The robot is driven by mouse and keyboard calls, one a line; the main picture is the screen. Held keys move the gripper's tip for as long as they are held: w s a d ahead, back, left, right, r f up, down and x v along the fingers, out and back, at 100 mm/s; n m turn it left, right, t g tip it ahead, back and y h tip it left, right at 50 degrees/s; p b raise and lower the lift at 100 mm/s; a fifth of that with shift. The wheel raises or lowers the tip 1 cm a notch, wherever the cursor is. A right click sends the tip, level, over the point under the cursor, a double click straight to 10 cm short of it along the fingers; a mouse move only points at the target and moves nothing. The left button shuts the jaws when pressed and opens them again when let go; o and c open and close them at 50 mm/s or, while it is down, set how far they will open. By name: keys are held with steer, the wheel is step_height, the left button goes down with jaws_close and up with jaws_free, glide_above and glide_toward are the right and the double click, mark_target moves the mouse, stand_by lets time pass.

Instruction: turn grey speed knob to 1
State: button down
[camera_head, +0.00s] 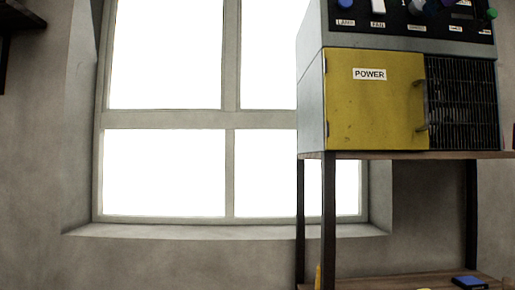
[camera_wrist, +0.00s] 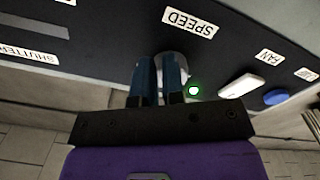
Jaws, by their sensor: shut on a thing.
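The grey speed knob (camera_wrist: 172,56) sits on the dark panel below the SPEED label (camera_wrist: 190,22) in the wrist view, which shows the panel tilted and upside down. My gripper (camera_wrist: 161,65) is at the knob with its two blue fingers shut on it. The fingers hide most of the knob, so its pointer and any scale marks cannot be read. In the head view the control panel (camera_head: 400,32) is cut off by the top edge, and the speed knob cannot be made out there.
Close to the fingers are a lit green lamp (camera_wrist: 194,91), a white FAN switch (camera_wrist: 242,87) and a blue knob (camera_wrist: 276,97). A SHUTTER label (camera_wrist: 28,52) lies at the left. Below the panel is a yellow POWER door (camera_head: 375,105) with a handle, beside a dark grille (camera_head: 463,105).

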steer(key=shift+w+d+f, duration=0.1)
steer(key=shift+w+d, duration=0.15)
steer(key=shift+w, duration=0.15)
stand_by(0.4)
steer(key=shift+d+f, duration=0.15)
steer(key=shift+f, duration=0.05)
steer(key=shift+w+d+f, duration=0.1)
steer(key=shift+d, duration=0.1)
steer(key=shift+s+d+f, duration=0.15)
steer(key=shift+s+d, duration=0.05)
steer(key=shift+s, duration=0.35)
steer(key=shift+s+a+r, duration=0.1)
steer(key=shift+s, duration=1.1)
steer(key=shift+s+r, duration=0.1)
steer(key=shift+s, duration=1.1)
steer(key=shift+s+f, duration=0.1)
